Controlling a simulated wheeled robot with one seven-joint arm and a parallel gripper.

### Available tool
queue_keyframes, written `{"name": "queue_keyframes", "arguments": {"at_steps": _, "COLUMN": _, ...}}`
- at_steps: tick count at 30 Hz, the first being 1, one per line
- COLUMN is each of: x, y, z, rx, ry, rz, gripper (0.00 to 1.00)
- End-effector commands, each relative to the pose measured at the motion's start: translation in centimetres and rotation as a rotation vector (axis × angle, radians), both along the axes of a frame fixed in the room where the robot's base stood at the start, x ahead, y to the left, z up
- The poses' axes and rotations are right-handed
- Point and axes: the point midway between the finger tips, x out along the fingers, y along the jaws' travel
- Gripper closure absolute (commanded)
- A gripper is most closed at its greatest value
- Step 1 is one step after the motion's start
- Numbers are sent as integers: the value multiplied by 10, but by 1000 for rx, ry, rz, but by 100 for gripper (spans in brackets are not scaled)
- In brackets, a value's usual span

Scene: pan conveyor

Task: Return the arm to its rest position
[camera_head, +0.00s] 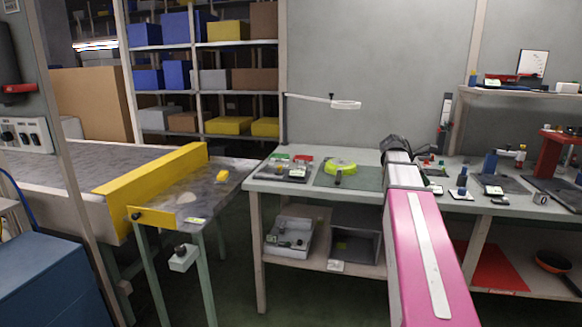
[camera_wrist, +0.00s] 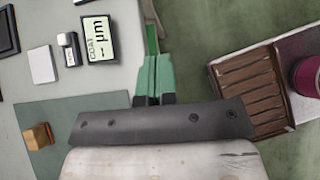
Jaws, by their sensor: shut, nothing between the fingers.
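My arm stretches forward from the lower right of the head view, with a pink link (camera_head: 425,255) and a pale, dark-tipped end over the workbench (camera_head: 310,191). The fingers are hidden or too small to tell there. In the wrist view my gripper (camera_wrist: 153,72) has green fingers side by side, shut and empty. They lie near the edge between the pale bench top and the green floor. A dark bar with screws crosses below them and hides part of the view.
A brown slatted tray (camera_wrist: 245,95) is at right. A yellow barrier (camera_head: 150,182) stands on the left table. Floor shows between the tables.

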Motion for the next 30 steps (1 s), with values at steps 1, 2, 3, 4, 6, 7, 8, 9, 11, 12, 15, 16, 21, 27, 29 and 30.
{"name": "queue_keyframes", "arguments": {"at_steps": 1, "x": -1, "y": 4, "z": -6, "rx": 7, "ry": -11, "rz": -5, "gripper": 100}}
{"name": "queue_keyframes", "arguments": {"at_steps": 2, "x": -1, "y": 6, "z": -9, "rx": 11, "ry": -20, "rz": -9, "gripper": 100}}
{"name": "queue_keyframes", "arguments": {"at_steps": 3, "x": -1, "y": 8, "z": -14, "rx": 15, "ry": -30, "rz": -15, "gripper": 100}}
{"name": "queue_keyframes", "arguments": {"at_steps": 4, "x": -1, "y": 10, "z": -18, "rx": 20, "ry": -39, "rz": -19, "gripper": 100}}
{"name": "queue_keyframes", "arguments": {"at_steps": 6, "x": -1, "y": 16, "z": -28, "rx": 32, "ry": -64, "rz": -29, "gripper": 100}}
{"name": "queue_keyframes", "arguments": {"at_steps": 7, "x": -1, "y": 19, "z": -32, "rx": 37, "ry": -74, "rz": -34, "gripper": 100}}
{"name": "queue_keyframes", "arguments": {"at_steps": 8, "x": -2, "y": 22, "z": -37, "rx": 43, "ry": -87, "rz": -42, "gripper": 100}}
{"name": "queue_keyframes", "arguments": {"at_steps": 9, "x": -2, "y": 26, "z": -44, "rx": 54, "ry": -104, "rz": -52, "gripper": 100}}
{"name": "queue_keyframes", "arguments": {"at_steps": 11, "x": -3, "y": 33, "z": -56, "rx": 69, "ry": -131, "rz": -69, "gripper": 100}}
{"name": "queue_keyframes", "arguments": {"at_steps": 12, "x": -4, "y": 38, "z": -65, "rx": 80, "ry": -152, "rz": -81, "gripper": 100}}
{"name": "queue_keyframes", "arguments": {"at_steps": 15, "x": -7, "y": 53, "z": -88, "rx": 113, "ry": -205, "rz": -121, "gripper": 100}}
{"name": "queue_keyframes", "arguments": {"at_steps": 16, "x": -8, "y": 59, "z": -96, "rx": 127, "ry": -224, "rz": -135, "gripper": 100}}
{"name": "queue_keyframes", "arguments": {"at_steps": 21, "x": -21, "y": 99, "z": -152, "rx": 219, "ry": -347, "rz": -258, "gripper": 100}}
{"name": "queue_keyframes", "arguments": {"at_steps": 27, "x": -48, "y": 158, "z": -225, "rx": 355, "ry": -496, "rz": -495, "gripper": 100}}
{"name": "queue_keyframes", "arguments": {"at_steps": 29, "x": -59, "y": 176, "z": -245, "rx": 394, "ry": -532, "rz": -581, "gripper": 100}}
{"name": "queue_keyframes", "arguments": {"at_steps": 30, "x": -66, "y": 188, "z": -258, "rx": 418, "ry": -554, "rz": -640, "gripper": 100}}
